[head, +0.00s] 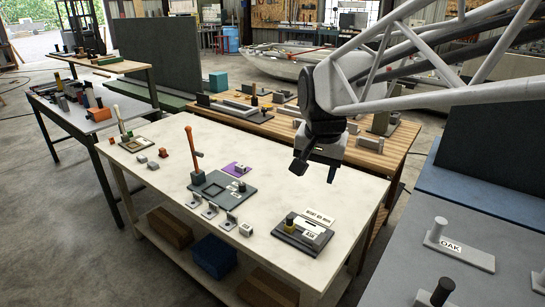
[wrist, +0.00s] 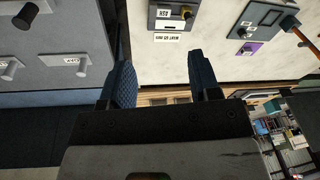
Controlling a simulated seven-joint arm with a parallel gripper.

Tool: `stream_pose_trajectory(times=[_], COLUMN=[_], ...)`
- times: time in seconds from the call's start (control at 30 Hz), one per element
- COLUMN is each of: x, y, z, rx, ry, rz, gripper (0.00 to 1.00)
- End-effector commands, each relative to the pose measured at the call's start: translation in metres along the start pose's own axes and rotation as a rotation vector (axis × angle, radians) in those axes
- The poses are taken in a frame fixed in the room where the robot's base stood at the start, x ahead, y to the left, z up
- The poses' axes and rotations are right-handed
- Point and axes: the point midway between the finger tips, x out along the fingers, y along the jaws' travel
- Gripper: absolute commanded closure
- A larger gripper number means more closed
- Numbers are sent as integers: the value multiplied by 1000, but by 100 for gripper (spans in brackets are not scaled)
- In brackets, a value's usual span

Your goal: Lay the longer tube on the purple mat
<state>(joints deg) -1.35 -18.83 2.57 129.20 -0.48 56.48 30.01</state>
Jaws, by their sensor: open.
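The small purple mat (head: 229,167) lies on the pale bench, behind a dark grey plate, with a small grey piece (head: 241,169) on or against it. The mat also shows at the upper right of the wrist view (wrist: 251,48). Several small grey pieces, one of them here (head: 210,211), stand along the bench's front side, and other small blocks (head: 153,165) lie to the left. I cannot tell which of these are tubes or which is longer. My gripper (head: 316,174) hangs above the bench's right part, right of the mat; in the wrist view its fingers (wrist: 162,82) are apart and empty.
A dark plate labelled ASH (head: 290,238) with a yellow-and-black knob is near the bench's front right. A grey table at right holds an OAK block (head: 470,256). The bench's back right is clear.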

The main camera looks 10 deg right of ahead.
Motion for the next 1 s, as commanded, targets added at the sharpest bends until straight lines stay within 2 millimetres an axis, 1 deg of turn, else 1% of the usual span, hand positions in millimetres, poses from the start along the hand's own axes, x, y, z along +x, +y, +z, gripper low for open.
stream_pose_trajectory(times=[0.03,0.3,0.5,0.6,0.7,0.8,1.0], x=[0,9,21,27,32,35,37], y=[8,47,74,85,92,97,100], z=[12,71,113,130,143,151,156], rx=[-30,-209,-339,-394,-434,-461,-478], ry=[4,22,35,41,45,48,48], rz=[-2,-6,-6,-6,-5,-5,-4], gripper=[43,43,43,43,43,43,43])
